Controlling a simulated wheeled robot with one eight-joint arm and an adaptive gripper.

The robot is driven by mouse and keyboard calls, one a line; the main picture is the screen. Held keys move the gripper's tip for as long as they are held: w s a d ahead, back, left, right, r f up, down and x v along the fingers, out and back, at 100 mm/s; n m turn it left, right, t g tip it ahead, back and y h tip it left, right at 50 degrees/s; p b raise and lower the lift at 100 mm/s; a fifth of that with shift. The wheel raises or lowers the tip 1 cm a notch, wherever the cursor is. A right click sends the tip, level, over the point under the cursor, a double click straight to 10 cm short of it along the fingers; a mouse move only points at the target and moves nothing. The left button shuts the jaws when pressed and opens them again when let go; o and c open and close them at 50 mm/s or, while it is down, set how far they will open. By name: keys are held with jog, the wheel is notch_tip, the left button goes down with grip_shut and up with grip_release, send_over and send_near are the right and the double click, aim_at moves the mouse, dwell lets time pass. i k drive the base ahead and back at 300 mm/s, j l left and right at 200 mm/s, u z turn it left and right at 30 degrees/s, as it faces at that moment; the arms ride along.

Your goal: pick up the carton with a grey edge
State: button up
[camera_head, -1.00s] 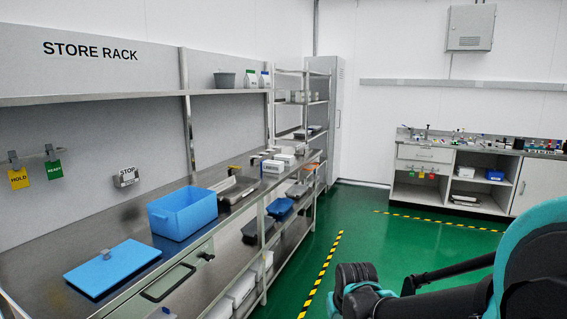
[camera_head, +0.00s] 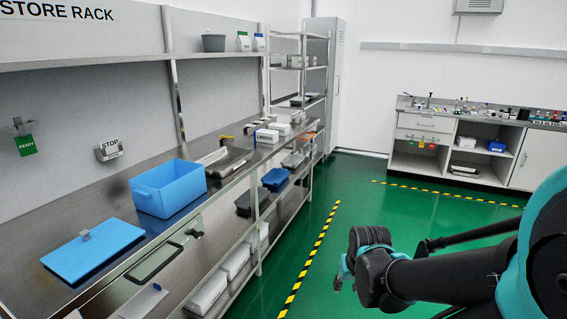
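I cannot make out a grey edge on any carton at this distance. White cartons (camera_head: 266,135) stand on the far part of the steel counter on the left, with another white carton (camera_head: 280,128) just behind them. Two small upright packs, one green and white (camera_head: 243,42) and one blue and white (camera_head: 258,43), stand on the upper shelf. My dark and teal arm is folded at the lower right, well apart from all of these.
A blue bin (camera_head: 168,196), a flat blue lid (camera_head: 92,250) and a dark tray (camera_head: 228,163) lie on the counter (camera_head: 120,206). White boxes (camera_head: 207,294) and a blue tray (camera_head: 275,179) sit below. The green floor (camera_head: 345,190) between the counter and the far bench is clear.

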aim_at(282, 129)
jog(key=i+l+z, duration=0.35)
jog(key=i, duration=0.5)
jog(key=i+z, duration=0.35)
jog(key=i, duration=0.55)
jog(key=i+l+u, duration=0.1)
jog(key=i+u, duration=0.25)
jog(key=i, duration=0.15)
jog(key=i+l+u, duration=0.25)
jog(key=i+u, duration=0.15)
jog(key=i+l+u, duration=0.35)
jog(key=i, duration=0.15)
